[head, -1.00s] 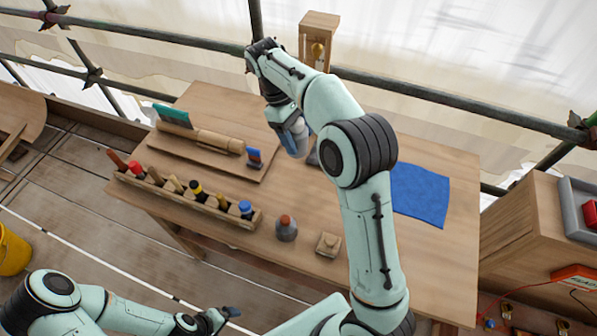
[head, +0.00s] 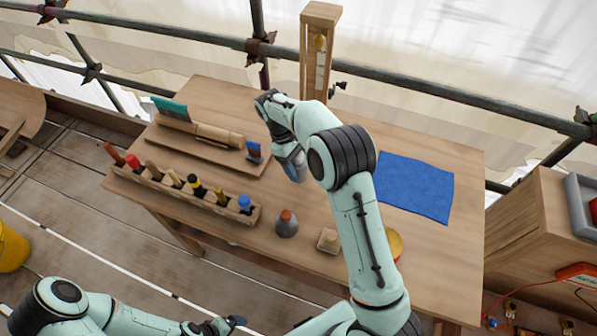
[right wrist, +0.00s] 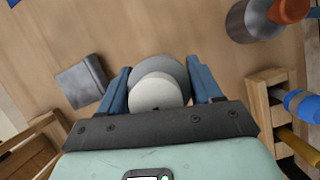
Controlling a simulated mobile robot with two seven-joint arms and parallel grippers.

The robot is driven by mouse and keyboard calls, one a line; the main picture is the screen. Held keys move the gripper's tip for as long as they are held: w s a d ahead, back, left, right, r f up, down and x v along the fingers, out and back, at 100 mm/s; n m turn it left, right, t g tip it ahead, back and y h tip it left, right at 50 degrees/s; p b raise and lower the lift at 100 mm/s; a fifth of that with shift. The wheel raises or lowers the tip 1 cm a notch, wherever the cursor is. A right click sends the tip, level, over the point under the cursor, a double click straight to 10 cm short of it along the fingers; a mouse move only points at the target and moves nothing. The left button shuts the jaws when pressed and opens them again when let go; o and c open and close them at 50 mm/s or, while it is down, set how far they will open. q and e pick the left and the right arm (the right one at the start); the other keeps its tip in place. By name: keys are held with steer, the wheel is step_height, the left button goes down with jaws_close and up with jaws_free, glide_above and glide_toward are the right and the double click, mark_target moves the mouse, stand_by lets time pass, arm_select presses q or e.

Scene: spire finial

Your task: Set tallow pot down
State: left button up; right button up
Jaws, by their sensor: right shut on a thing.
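The tallow pot, a round grey pot with a pale off-white top (right wrist: 158,91), sits between the two blue fingers of my right gripper (right wrist: 160,88) in the right wrist view. My right gripper is shut on it. In the head view the right gripper (head: 292,160) points down over the middle of the wooden table (head: 290,255), and the pot is mostly hidden by the fingers. I cannot tell whether its base touches the table. My left gripper (head: 228,324) is low at the bottom edge, away from the table, its fingers too small to read.
A tool rack (head: 185,190) with several handles lies along the front left. An orange-capped bottle (head: 287,224) and a small block (head: 328,240) stand near the front edge. A blue cloth (head: 414,187) lies at the right.

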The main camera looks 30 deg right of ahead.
mark_target(299, 172)
arm_select(q)
steer(key=shift+s+f, duration=0.15)
steer(key=shift+f, duration=0.05)
arm_select(e)
steer(key=shift+f, duration=1.95)
steer(key=shift+f, duration=0.1)
steer(key=o, duration=1.1)
steer(key=shift+o, duration=0.2)
steer(key=shift+r, duration=0.2)
arm_select(q)
steer(key=shift+t, duration=0.3)
steer(key=w+r+p, duration=0.2)
steer(key=w+r, duration=0.1)
steer(key=w, duration=0.1)
steer(key=shift+r, duration=0.35)
arm_select(e)
steer(key=v, duration=1.1)
steer(key=shift+w+a+r, duration=0.15)
steer(key=shift+w+r, duration=0.1)
steer(key=shift+r, duration=0.1)
